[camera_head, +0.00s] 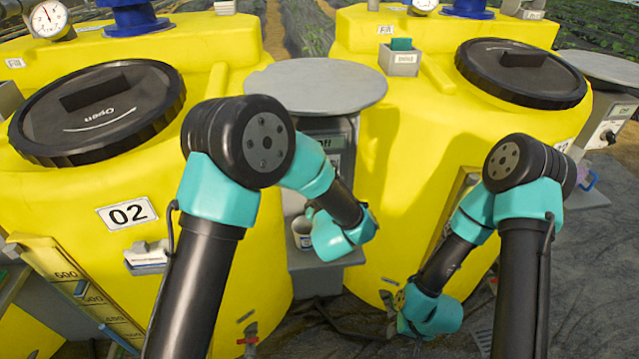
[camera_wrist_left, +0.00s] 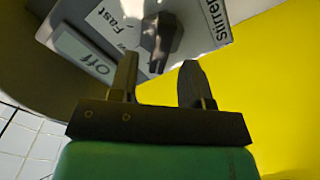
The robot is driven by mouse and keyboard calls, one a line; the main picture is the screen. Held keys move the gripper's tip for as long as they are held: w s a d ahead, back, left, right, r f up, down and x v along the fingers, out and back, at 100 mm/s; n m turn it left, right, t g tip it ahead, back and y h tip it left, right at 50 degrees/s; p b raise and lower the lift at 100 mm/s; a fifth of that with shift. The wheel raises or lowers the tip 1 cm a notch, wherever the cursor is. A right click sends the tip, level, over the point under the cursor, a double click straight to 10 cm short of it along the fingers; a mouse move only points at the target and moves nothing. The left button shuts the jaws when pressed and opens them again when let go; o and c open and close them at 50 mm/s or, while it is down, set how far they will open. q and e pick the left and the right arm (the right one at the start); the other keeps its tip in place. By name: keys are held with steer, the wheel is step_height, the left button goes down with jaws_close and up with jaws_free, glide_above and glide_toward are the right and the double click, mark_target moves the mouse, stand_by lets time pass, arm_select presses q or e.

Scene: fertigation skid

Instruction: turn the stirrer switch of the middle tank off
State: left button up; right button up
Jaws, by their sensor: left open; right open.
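The stirrer switch shows in the left wrist view as a dark knob (camera_wrist_left: 164,38) on a grey panel, beside the labels "Fast" and "Stirrer". My right gripper (camera_head: 391,312) is open, low in front of the right tank (camera_head: 400,190).
A round grey cover (camera_head: 315,85) overhangs the control box. A cup (camera_head: 302,233) stands on a shelf below, close to my left forearm. Another control box (camera_head: 607,130) is at the far right. Small valves sit low on the tanks.

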arm_select(q)
steer(key=s+d, duration=0.2)
steer(key=s, duration=1.2)
steer(key=shift+s, duration=0.15)
steer(key=shift+f, duration=0.1)
steer(key=w+a+f+m+g+h, duration=0.1)
steer(key=a+f+m+g+h, duration=0.1)
steer(key=a+f+g, duration=0.5)
steer(key=w+a+f+m+h, duration=0.1)
steer(key=a+f+m+h, duration=0.15)
steer(key=a+f, duration=0.55)
steer(key=s+a+f+m+g+h, duration=0.1)
steer(key=s+a+f+m+g, duration=0.1)
steer(key=s+a+f+g, duration=0.3)
steer(key=s+a+f+m+g+h, duration=0.1)
steer(key=s+a+f+g, duration=0.3)
steer(key=s+f, duration=0.5)
steer(key=shift+s+a+f+m+g, duration=0.15)
steer(key=shift+s+a+m+g, duration=0.3)
steer(key=shift+s+m, duration=0.35)
steer(key=shift+d, duration=0.1)
